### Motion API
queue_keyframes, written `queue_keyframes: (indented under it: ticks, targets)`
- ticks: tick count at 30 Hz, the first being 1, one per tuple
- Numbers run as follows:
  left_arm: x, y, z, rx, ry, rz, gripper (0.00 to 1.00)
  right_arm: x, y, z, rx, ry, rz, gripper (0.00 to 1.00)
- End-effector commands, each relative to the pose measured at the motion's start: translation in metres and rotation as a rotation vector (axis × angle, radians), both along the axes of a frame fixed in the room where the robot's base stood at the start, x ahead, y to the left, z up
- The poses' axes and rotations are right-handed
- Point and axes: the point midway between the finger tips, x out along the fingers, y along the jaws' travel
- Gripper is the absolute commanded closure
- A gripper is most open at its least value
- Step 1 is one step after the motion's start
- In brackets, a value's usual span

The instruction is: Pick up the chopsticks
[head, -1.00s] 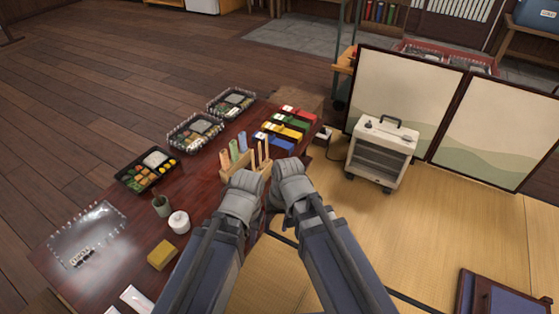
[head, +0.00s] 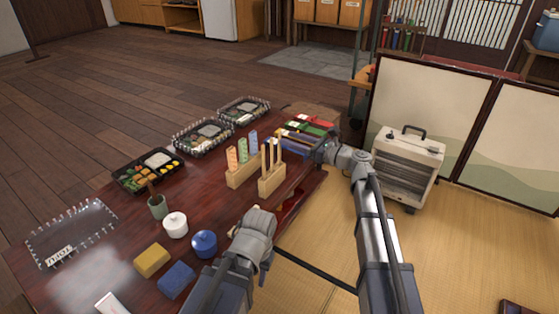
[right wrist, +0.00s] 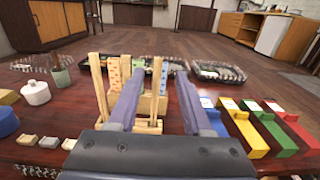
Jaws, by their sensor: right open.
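Light wooden chopsticks (head: 271,153) stand upright in a wooden holder (head: 272,183) on the dark red table (head: 110,262). In the right wrist view, one chopstick (right wrist: 156,78) shows between the fingers of my right gripper (right wrist: 161,76), and others (right wrist: 99,84) stand left of the left finger. My right gripper is open, close in front of the holder; in the head view it (head: 315,150) is just right of the chopsticks. My left gripper (head: 252,222) is low at the table's near edge, apart from the holder; its fingertips are hidden.
A wooden rack of patterned strips (head: 242,160) stands just behind the holder. Coloured boxes (head: 300,133) lie right of it. Lunch trays (head: 148,170), a white jar (head: 175,224) and a blue jar (head: 204,243) are on the table. A heater (head: 408,165) stands on the tatami.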

Motion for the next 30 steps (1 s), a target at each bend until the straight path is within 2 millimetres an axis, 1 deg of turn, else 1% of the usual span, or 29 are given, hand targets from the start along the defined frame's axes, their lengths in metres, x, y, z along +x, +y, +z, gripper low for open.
queue_keyframes:
  ticks: [4, 9, 17, 25, 27, 30]
  targets:
    - [0.000, 0.000, 0.000, 0.000, 0.000, 0.000, 0.62, 0.003, 0.005, 0.000, -0.001, -0.001, 0.001, 0.50]
    - [0.000, 0.000, 0.001, 0.000, 0.000, 0.000, 0.62, 0.013, 0.020, 0.000, -0.002, -0.001, 0.003, 0.50]
    - [0.000, 0.000, 0.001, 0.000, 0.000, 0.000, 0.62, 0.017, 0.028, 0.001, -0.003, -0.001, 0.003, 0.50]
    - [0.000, 0.000, 0.003, 0.000, 0.000, 0.000, 0.62, 0.037, 0.059, 0.003, -0.004, -0.002, 0.004, 0.50]
    - [0.000, 0.000, 0.003, 0.000, 0.000, 0.000, 0.62, 0.041, 0.065, 0.003, -0.004, -0.002, 0.003, 0.50]
    - [0.000, 0.000, 0.003, 0.000, 0.000, 0.000, 0.62, 0.041, 0.067, 0.003, -0.004, -0.002, 0.002, 0.50]
